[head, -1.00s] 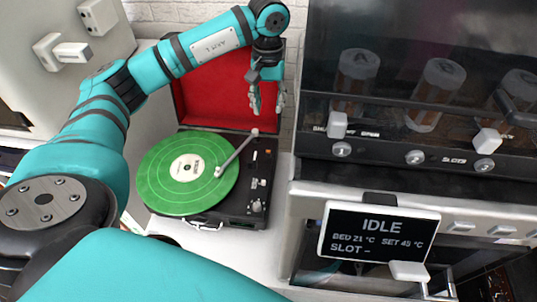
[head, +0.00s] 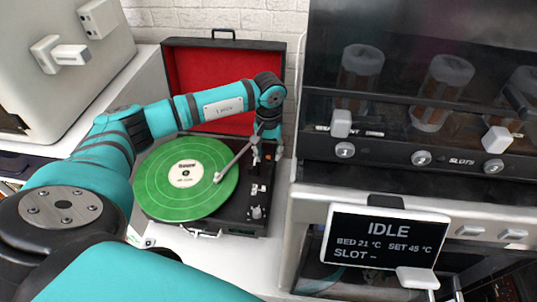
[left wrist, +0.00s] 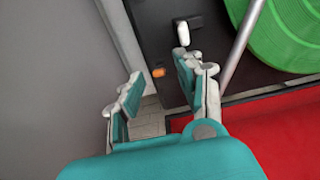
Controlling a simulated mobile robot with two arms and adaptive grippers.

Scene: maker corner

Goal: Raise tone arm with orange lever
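The turntable (head: 236,222) is an open black case with a green record (head: 205,160) on it. The silver tone arm (head: 233,162) reaches over the record; whether its tip touches it I cannot tell. It also shows in the left wrist view (left wrist: 241,47). The small orange lever (head: 267,157) is at the deck's right side. In the left wrist view the orange lever (left wrist: 158,73) appears between the finger tips, apart from both. My left gripper (head: 267,153) is open and empty, pointing down just above it. My right gripper is not in view.
The raised lid with red lining (head: 204,70) stands behind the gripper. A white-tipped control (left wrist: 182,30) is close to one finger. A machine with a display (head: 385,243) stands to the right, a grey cabinet (head: 60,95) to the left. Bare white counter lies in front.

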